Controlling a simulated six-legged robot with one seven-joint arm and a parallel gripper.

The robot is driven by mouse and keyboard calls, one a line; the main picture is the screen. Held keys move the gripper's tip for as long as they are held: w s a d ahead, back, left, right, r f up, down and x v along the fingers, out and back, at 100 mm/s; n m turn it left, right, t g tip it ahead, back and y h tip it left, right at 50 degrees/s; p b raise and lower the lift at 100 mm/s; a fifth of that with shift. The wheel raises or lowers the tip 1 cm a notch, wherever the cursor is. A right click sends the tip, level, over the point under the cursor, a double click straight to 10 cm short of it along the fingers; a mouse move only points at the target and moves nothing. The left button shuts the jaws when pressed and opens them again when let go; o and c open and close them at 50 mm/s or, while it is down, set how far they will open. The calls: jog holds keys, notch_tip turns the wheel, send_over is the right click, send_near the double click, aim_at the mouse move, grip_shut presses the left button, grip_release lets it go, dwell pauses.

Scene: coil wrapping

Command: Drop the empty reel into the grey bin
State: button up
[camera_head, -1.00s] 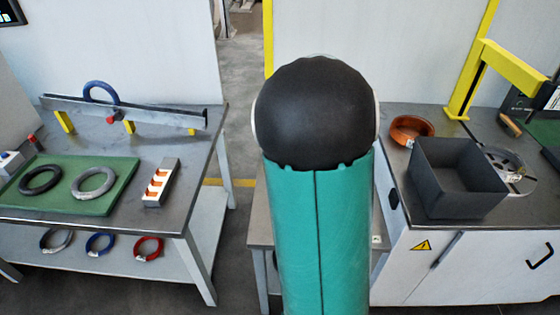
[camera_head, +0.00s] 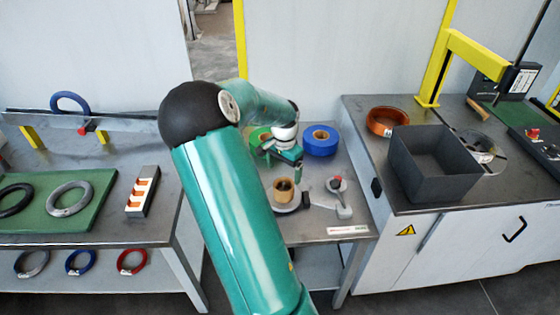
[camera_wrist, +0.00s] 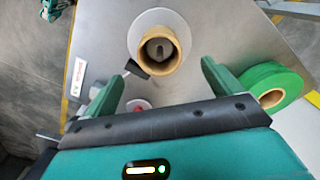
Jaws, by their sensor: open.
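The empty reel, a brown cardboard ring (camera_head: 284,194), sits upright around a post on a pale round base on the small middle table. In the wrist view the reel (camera_wrist: 172,63) is at top centre, just beyond my fingertips, with the grey post end inside it. My gripper (camera_head: 290,155) is above and behind the reel in the head view. In the wrist view my gripper (camera_wrist: 170,68) is open and empty, its green fingers apart. The grey bin (camera_head: 420,175) is an open dark box on the right bench.
A blue roll (camera_head: 320,146) and a green roll (camera_head: 258,138) stand on the middle table; the green roll (camera_wrist: 270,86) is close to my right finger in the wrist view. A red-tipped tool (camera_head: 338,186) is beside the reel. A copper coil (camera_head: 385,120) lies left of the bin.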

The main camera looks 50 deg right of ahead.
aim_at(284, 189)
notch_tip(284, 189, down, 10)
jog(key=shift+r, duration=0.25)
jog(key=c, duration=1.2)
jog(key=shift+o, duration=0.2)
jog(key=shift+r, duration=0.15)
